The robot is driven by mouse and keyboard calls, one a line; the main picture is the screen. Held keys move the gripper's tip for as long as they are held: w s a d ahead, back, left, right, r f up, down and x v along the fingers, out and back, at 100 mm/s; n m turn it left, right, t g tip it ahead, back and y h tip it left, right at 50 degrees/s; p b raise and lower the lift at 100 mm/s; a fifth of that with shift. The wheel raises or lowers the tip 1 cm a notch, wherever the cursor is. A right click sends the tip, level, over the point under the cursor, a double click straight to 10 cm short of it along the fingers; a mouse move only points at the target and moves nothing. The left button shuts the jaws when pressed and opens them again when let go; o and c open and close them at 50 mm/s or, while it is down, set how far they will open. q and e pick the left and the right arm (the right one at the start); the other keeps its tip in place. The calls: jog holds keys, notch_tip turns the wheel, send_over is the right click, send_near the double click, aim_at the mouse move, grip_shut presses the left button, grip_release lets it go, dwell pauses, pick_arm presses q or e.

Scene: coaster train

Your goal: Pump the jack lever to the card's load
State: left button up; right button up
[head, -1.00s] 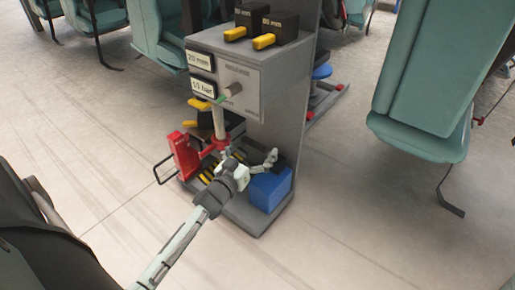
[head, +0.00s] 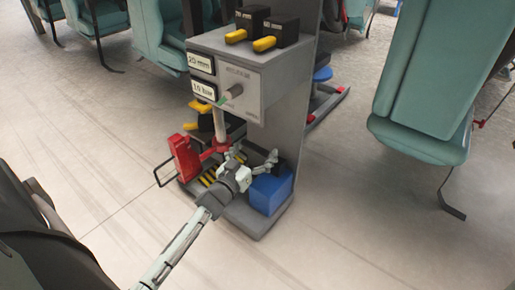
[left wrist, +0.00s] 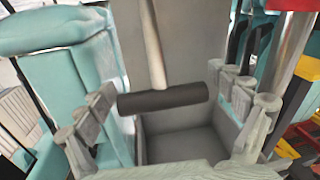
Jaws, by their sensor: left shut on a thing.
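A grey stand (head: 250,92) carries two white readouts that seem to say 25 mm (head: 200,64) and 15 bar (head: 205,90). The red jack part (head: 185,155) is low on its left side, below a pale upright rod (head: 220,124). My left gripper (head: 250,160) is low at the stand's front, right of the red part. I cannot make out a load card. My right gripper is out of view.
Black boxes with yellow handles (head: 265,43) sit on top. A blue bin (head: 271,190) is just right of my left gripper. Teal seats (head: 430,70) stand around, and the floor (head: 350,220) at right is clear.

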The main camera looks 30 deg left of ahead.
pick_arm(q)
jog(key=s+f, duration=0.3)
jog(key=f, duration=0.2)
jog(key=s+f, duration=0.2)
jog(key=shift+s+a+f, duration=0.15)
jog(key=shift+s+a, duration=0.05)
jog(key=shift+s, duration=0.1)
jog(key=shift+c, duration=0.6)
jog(key=shift+s+f, duration=0.1)
jog(key=shift+f, duration=0.05)
jog(key=shift+c, duration=0.6)
jog(key=shift+a, duration=0.2)
jog(key=c, duration=0.5)
jog(key=o, duration=2.1)
jog(key=shift+a, duration=0.1)
jog(key=shift+r, duration=0.2)
jog(key=s, duration=0.4)
jog(key=s+d, duration=0.1)
jog(key=s, duration=0.7)
jog(key=shift+d+f, duration=0.1)
jog(key=shift+d, duration=0.05)
